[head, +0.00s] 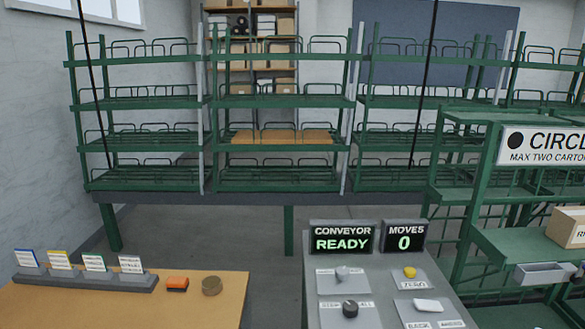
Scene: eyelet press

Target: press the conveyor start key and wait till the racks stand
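A grey control console (390,290) stands at the bottom centre right. Its conveyor display (342,238) reads "CONVEYOR READY" in green, and the moves display (405,237) reads "0". On the console are a light grey key or knob (342,273) with a plate too blurred to read, a yellow button (410,272) by a "ZERO" label, a black knob (350,309) and a white rocker (428,305). I cannot read which is the start key. Green racks (280,102) with several shelf levels stand in a row behind. Neither gripper is in view.
A wooden table (120,305) at lower left holds a card holder (85,282), an orange block (177,284) and a round brown piece (212,285). A green shelf stand (480,180) with a sign and a carton (568,226) is at right. Grey floor shows between table and console.

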